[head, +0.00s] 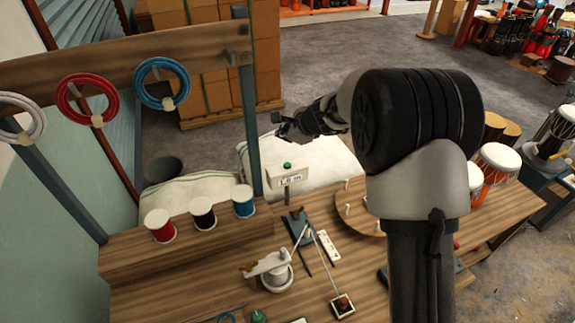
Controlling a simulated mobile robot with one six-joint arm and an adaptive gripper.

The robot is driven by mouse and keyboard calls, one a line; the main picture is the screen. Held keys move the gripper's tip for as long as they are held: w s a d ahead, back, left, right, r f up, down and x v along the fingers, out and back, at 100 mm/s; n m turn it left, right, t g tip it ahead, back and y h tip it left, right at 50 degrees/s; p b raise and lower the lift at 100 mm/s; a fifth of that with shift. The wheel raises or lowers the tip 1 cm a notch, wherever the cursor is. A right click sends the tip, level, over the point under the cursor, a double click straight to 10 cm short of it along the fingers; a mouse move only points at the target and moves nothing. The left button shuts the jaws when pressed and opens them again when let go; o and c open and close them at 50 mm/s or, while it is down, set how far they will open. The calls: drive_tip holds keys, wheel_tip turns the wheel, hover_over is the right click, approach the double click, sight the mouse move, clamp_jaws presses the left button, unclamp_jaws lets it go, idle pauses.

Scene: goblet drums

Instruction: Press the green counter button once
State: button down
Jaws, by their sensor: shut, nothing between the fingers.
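The green counter button (287,165) sits on top of a small white counter box (287,178) with dark marks on its face. The box stands at the far side of the wooden workbench (225,268). My gripper (278,122) is dark and small in the head view, above and slightly left of the button and apart from it. It is shut with nothing in it. My arm reaches in from the right. The fingertips are too small to see in detail.
Red, black and blue spools (202,213) stand on a raised shelf left of the box. A post (248,125) rises close to the box's left. Cords and tools (300,228) lie in front. Drums (497,160) stand at the right.

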sight(285, 166)
wheel_tip(285, 166, down, 8)
drive_tip(key=b, duration=0.7)
drive_tip(key=shift+f, duration=0.15)
drive_tip(key=shift+f, duration=0.1)
idle(0.8)
drive_tip(key=shift+f+b, duration=0.3)
drive_tip(key=shift+b, duration=0.25)
drive_tip(key=shift+f+b, duration=0.55)
drive_tip(key=shift+f, duration=0.05)
idle(0.4)
drive_tip(key=shift+r, duration=0.1)
drive_tip(key=shift+r+p, duration=0.9)
wheel_tip(285, 166, up, 5)
drive_tip(key=p, duration=0.4)
drive_tip(key=shift+p, duration=0.3)
